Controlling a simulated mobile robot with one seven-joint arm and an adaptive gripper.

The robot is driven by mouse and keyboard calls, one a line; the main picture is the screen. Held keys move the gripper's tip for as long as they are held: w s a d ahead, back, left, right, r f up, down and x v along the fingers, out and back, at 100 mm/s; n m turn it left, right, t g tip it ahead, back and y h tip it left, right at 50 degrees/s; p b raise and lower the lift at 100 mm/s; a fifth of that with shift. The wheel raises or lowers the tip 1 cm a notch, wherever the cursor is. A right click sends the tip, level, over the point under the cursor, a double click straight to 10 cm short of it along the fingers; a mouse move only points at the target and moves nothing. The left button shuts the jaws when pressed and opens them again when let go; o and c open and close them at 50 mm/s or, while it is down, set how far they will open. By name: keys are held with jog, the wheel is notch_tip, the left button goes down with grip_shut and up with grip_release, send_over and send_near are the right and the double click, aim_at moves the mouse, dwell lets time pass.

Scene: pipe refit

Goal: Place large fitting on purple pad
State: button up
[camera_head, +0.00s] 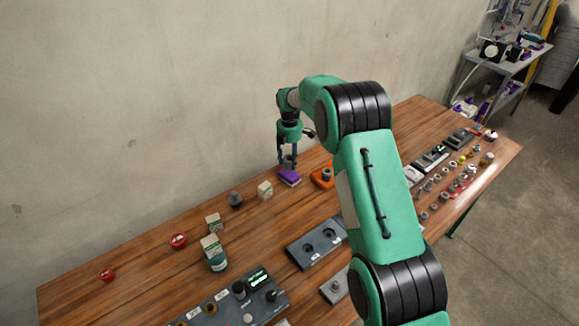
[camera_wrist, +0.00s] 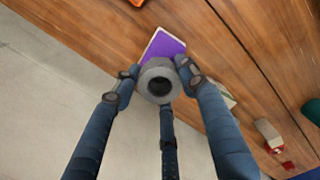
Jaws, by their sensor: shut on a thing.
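My gripper (camera_head: 288,161) is over the purple pad (camera_head: 290,179) near the wall side of the table. In the wrist view my gripper (camera_wrist: 157,79) is shut on the large fitting (camera_wrist: 154,68), a grey round piece with a dark central hole. The fingers press it from the sides. The purple pad (camera_wrist: 163,45) shows partly behind the fitting, whose body hides some of it. In the head view the fitting is too small and covered to make out clearly. I cannot tell whether it touches the pad.
An orange pad (camera_head: 322,178) with a grey part on it lies just right of the purple pad. A small white box (camera_head: 265,190) and a dark grey fitting (camera_head: 235,200) stand to the left. Several small parts cover the table's right side.

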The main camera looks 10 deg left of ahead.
aim_at(289, 165)
jog(key=shift+f+b, duration=0.6)
jog(key=shift+f, duration=1.15)
jog(key=shift+f, duration=0.1)
jog(key=o, duration=1.2)
notch_tip(289, 165, up, 12)
jog(key=p, duration=0.3)
